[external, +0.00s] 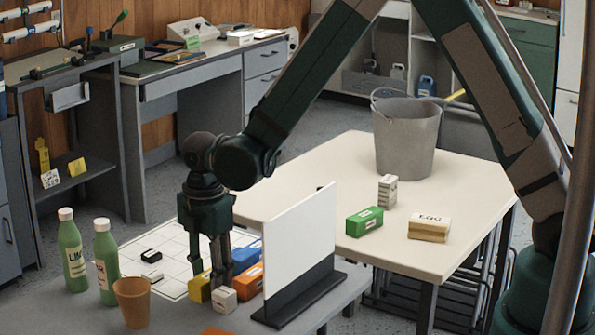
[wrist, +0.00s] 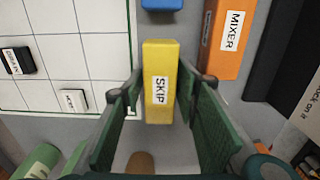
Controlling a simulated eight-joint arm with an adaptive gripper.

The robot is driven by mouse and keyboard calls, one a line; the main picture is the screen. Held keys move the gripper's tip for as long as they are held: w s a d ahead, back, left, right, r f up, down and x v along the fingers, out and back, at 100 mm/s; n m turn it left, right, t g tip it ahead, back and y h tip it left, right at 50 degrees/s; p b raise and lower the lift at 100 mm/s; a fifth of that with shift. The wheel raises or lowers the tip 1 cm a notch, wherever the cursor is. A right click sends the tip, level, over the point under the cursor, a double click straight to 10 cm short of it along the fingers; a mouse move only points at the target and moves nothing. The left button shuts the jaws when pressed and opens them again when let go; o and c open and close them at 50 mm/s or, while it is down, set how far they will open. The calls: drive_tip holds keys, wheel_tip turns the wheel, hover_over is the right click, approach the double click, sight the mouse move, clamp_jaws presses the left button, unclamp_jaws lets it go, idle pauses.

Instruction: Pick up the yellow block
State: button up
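The yellow block (wrist: 161,60), labelled SKIP, lies lengthwise between my gripper's fingers in the wrist view. In the external view the yellow block (external: 199,288) is on the grey bench, partly hidden by my gripper (external: 213,280). My gripper points straight down, and its green fingers (wrist: 160,88) are open, one on each side of the block. A thin gap shows beside the left finger; contact at the right finger is hard to tell.
An orange MIXER block (wrist: 222,40), a blue block (external: 246,256) and a small white block (external: 224,300) stand close by. A white panel (external: 305,240) rises at right. Green bottles (external: 73,252) and a brown cup (external: 132,302) stand left. A gridded sheet (wrist: 75,50) holds small blocks.

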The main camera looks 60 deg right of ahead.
drive_tip(key=c, duration=0.7)
drive_tip(key=shift+r, duration=0.15)
drive_tip(key=shift+r+p, duration=1)
drive_tip(key=shift+r, duration=3.9)
